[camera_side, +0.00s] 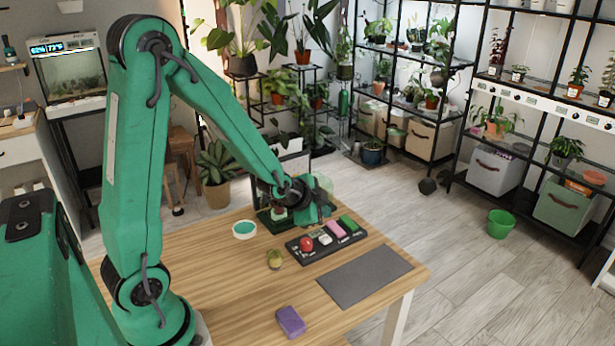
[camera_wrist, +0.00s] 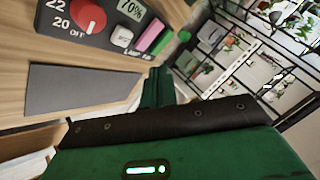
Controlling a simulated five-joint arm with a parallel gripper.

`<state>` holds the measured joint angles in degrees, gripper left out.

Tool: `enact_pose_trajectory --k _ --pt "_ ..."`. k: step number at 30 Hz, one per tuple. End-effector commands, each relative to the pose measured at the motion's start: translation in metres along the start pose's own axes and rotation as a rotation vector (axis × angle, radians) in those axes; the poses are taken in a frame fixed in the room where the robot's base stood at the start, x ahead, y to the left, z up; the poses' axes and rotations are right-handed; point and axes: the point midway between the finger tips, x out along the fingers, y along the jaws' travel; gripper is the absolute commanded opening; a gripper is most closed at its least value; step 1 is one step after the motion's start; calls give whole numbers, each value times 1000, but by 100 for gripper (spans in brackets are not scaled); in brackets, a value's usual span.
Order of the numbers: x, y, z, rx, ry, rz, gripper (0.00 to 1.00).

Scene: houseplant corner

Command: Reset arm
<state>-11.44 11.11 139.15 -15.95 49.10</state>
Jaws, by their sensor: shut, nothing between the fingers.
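My arm reaches out over the wooden table (camera_side: 225,290). My gripper (camera_side: 318,213) is shut and empty, above the table's far side near the dark control panel (camera_side: 296,249). In the wrist view part of my green gripper (camera_wrist: 157,88) shows beside the grey mat (camera_wrist: 80,88). The panel carries a red knob (camera_side: 307,244), a white switch (camera_side: 325,239), a pink block (camera_side: 335,230) and a green block (camera_side: 348,223). The red knob also shows in the wrist view (camera_wrist: 89,17), by the marks 22, 20 and OFF; a display there reads 70%.
A purple block (camera_side: 291,321) lies near the table's front edge. A small yellow-green item (camera_side: 274,259) and a white round dish with teal inside (camera_side: 244,230) stand left of the panel. The grey mat (camera_side: 365,274) is bare. Plant shelves stand behind; a green bucket (camera_side: 500,224) is on the floor.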

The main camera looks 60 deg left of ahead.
Motion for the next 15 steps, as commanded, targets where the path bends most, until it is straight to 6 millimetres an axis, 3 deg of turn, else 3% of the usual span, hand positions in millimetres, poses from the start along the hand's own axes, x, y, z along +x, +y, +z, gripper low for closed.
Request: enact_pose_trajectory --k 8,15 --pt "-6 0 -3 -16 0 5 0" --pt "-34 0 -16 -95 -9 39 0"
